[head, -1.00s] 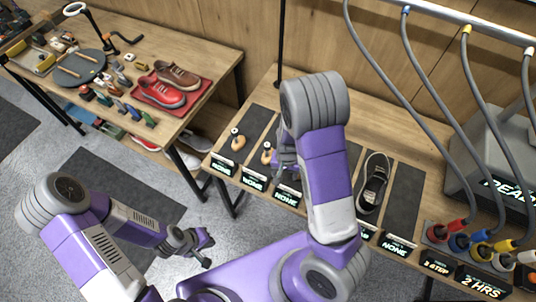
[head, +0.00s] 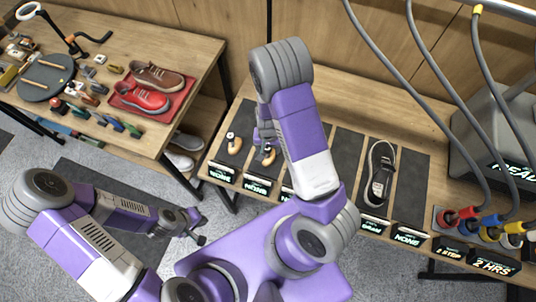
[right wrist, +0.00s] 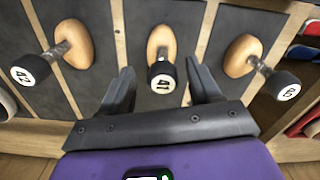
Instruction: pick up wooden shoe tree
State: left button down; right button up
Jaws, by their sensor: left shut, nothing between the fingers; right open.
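Three wooden shoe trees with black numbered knobs lie on dark mats in the right wrist view: one marked 42 (right wrist: 74,44), one marked 41 (right wrist: 162,42) and one at the right (right wrist: 243,55). Two shoe trees also show in the head view, at the left (head: 234,144) and beside my gripper (head: 268,156); my right arm hides the other. My right gripper (right wrist: 160,78) is open, and the 41 knob appears between its fingertips; contact cannot be told. In the head view my right gripper (head: 265,132) is above the mats. My left gripper (head: 199,229) is shut and empty, low over the floor.
A black sneaker (head: 380,174) lies on a mat to the right, beside an empty mat (head: 411,190). Hoses and coloured nozzles (head: 468,213) stand further right. A separate table (head: 196,62) at left holds red and brown shoes, brushes and tools.

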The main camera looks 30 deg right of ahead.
jog(key=f, duration=0.3)
jog(key=shift+w, duration=0.3)
jog(key=shift+s, duration=0.1)
jog(key=shift+c, duration=0.5)
grip_shut()
